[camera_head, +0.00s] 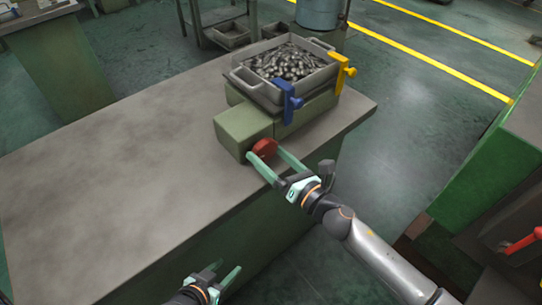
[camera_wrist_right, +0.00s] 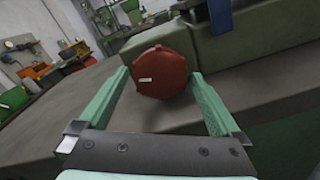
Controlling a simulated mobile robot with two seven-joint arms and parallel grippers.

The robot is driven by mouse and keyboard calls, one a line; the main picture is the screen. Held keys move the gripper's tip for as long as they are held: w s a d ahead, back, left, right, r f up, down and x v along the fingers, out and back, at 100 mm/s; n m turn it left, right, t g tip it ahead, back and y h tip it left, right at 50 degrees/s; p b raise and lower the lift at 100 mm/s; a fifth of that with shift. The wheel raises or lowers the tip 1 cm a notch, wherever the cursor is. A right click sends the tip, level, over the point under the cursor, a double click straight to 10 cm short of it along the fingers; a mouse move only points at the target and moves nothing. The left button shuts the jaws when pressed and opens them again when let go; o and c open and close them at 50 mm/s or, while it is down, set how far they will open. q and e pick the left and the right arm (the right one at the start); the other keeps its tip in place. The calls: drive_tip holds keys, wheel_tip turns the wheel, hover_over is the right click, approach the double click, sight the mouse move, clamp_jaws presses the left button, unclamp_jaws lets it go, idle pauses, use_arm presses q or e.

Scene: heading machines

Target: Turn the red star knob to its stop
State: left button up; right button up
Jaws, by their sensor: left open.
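The red star knob (camera_head: 264,147) sits on the front face of a green block (camera_head: 241,128) on the workbench. It also shows in the right wrist view (camera_wrist_right: 165,72), round with a lobed edge and a small pale mark left of its middle. My right gripper (camera_head: 265,154) is at the knob, with one green finger on each side of it. In the right wrist view its fingers (camera_wrist_right: 160,76) stand wide, with a gap at the knob's left; whether the right finger touches it I cannot tell. My left gripper (camera_head: 228,267) is open and empty, low in front of the bench.
A metal tray of small metal parts (camera_head: 328,70) stands behind the knob, with a blue clamp (camera_head: 288,102) and a yellow clamp (camera_head: 342,69) at its side. The grey bench top (camera_head: 110,170) is clear to the left. A green machine (camera_head: 490,170) stands at the right.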

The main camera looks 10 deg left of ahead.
drive_tip(key=v, duration=1.2)
drive_tip(key=shift+s+d+b, duration=0.15)
drive_tip(key=shift+d+b, duration=0.1)
drive_tip(key=shift+b, duration=0.15)
